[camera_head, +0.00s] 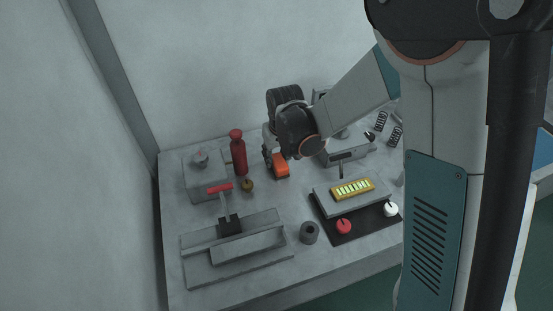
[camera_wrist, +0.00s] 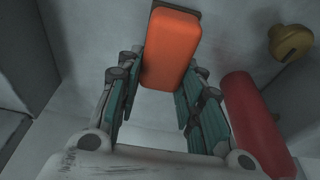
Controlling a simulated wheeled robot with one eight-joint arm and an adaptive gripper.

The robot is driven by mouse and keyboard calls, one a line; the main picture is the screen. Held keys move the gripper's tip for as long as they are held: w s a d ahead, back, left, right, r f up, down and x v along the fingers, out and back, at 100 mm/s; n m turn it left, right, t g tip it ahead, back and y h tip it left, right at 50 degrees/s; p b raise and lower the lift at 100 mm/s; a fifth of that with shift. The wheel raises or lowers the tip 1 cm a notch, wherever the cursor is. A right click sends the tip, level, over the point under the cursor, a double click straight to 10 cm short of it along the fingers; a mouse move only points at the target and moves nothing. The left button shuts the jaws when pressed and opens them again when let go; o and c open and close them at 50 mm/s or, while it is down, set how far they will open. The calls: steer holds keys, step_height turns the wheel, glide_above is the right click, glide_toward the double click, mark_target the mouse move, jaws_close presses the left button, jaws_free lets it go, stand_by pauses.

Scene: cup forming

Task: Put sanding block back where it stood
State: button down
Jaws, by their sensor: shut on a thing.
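The sanding block (camera_head: 280,165) is orange with a dark underside, and sits near the back middle of the grey table. My gripper (camera_head: 270,156) is above it, with the fingers around it. In the wrist view the orange block (camera_wrist: 172,48) is between the teal finger pads of my gripper (camera_wrist: 164,78), which is shut on it. I cannot tell whether its underside touches the table.
A red bottle (camera_head: 238,152) and a small brass knob (camera_head: 247,186) stand just left of the block. A grey box (camera_head: 205,183) is farther left, a grey vise-like fixture (camera_head: 235,247) in front.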

mark_target(280, 162)
steer(key=shift+f, duration=0.25)
steer(key=shift+f, duration=0.2)
steer(key=c, duration=1.1)
jaws_free()
steer(key=shift+r, duration=0.2)
steer(key=p+v, duration=0.4)
steer(key=v, duration=0.8)
